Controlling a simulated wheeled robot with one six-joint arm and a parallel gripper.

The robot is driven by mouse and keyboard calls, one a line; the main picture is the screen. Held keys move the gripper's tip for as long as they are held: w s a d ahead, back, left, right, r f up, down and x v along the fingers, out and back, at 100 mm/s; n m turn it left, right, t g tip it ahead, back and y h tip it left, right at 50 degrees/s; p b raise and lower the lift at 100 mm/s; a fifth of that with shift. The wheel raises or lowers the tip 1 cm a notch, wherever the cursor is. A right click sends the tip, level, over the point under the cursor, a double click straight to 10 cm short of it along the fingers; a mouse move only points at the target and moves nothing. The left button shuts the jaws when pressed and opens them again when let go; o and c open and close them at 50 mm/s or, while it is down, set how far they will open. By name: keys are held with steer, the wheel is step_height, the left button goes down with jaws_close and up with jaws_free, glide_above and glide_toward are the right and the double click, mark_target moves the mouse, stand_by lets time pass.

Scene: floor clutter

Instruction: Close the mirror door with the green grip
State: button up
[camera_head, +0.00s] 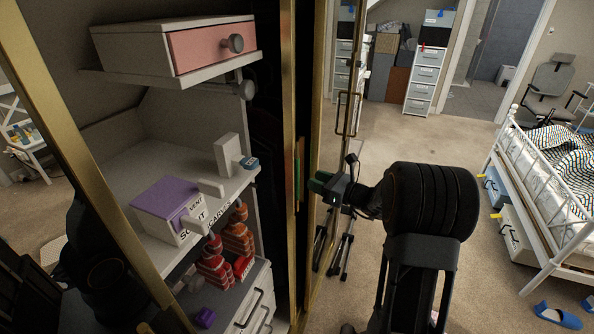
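A tall gold-framed mirror door (321,100) stands edge-on near the middle of the view, with a brass pull handle (346,114) on its right face. A narrow green strip (298,184), likely the green grip, shows upright beside the dark gap left of that frame. My gripper (317,183) reaches left from my black arm, close to the door's frame at about the strip's height. Whether it touches the door is unclear. Its fingers are small and dark, so their opening cannot be made out.
To the left is a cabinet with a pink-fronted drawer (212,46), a purple-lidded box (174,201) and red-orange items. A white-framed bed (555,190) stands at the right, with blue slippers (558,316) near it.

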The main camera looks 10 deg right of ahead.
steer(key=p+x, duration=0.1)
steer(key=x, duration=0.6)
steer(key=shift+w+a, duration=0.15)
steer(key=shift+w, duration=0.1)
jaws_close()
stand_by(0.3)
